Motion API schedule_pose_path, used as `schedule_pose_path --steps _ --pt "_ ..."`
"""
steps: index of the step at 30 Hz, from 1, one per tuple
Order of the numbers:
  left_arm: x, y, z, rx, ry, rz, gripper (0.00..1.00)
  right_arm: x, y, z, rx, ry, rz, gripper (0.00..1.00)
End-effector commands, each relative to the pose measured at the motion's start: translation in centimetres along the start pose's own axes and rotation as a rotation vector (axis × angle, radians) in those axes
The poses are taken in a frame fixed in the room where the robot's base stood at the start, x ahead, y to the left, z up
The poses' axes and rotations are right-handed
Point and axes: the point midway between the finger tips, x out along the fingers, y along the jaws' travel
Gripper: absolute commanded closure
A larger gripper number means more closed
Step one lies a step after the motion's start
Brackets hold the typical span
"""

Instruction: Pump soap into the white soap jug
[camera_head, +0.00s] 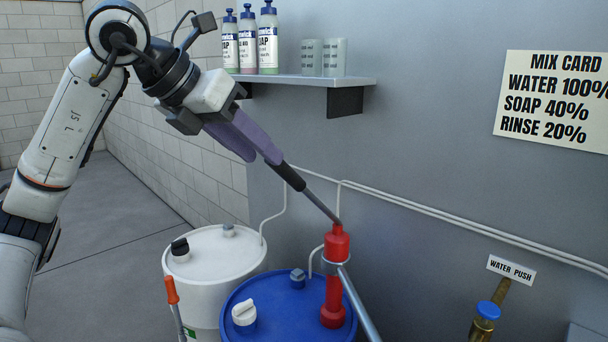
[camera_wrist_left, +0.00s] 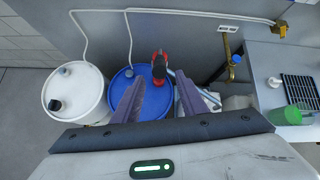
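A red hand pump (camera_head: 336,285) stands upright on a blue drum (camera_head: 265,315). Its lever, a metal rod with a black grip (camera_head: 290,176), slants up left toward my left gripper (camera_head: 262,153). A metal spout pipe (camera_head: 358,302) slopes down right from the pump. In the wrist view, my left gripper's purple fingers (camera_wrist_left: 158,90) are apart, with the pump and the lever's black end (camera_wrist_left: 158,67) showing in the gap; contact cannot be told. White shapes (camera_wrist_left: 238,102) right of the blue drum are partly hidden; I cannot tell whether one is the jug. My right gripper is out of view.
A white drum (camera_head: 215,255) stands left of the blue one, with an orange-handled tool (camera_head: 171,291) in front. A wall shelf (camera_head: 310,80) holds bottles above. A water push valve (camera_head: 487,312) is at right. A counter with a green container (camera_wrist_left: 285,115) is at far right.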

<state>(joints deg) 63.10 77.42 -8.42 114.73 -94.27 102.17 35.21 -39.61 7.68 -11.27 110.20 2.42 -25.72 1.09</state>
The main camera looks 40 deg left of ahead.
Motion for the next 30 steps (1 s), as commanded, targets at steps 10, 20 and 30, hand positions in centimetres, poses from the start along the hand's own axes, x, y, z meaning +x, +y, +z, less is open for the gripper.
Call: schedule_pose_path --steps 10,20,30 --pt "4.4 0.0 -0.2 -0.001 0.005 -0.001 0.61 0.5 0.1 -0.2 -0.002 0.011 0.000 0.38" --pt "9.4 0.0 -0.1 -0.001 0.004 -0.002 0.61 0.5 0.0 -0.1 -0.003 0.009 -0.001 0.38" --pt "10.3 0.0 0.0 0.001 0.001 0.000 0.61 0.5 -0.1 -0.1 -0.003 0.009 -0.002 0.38"
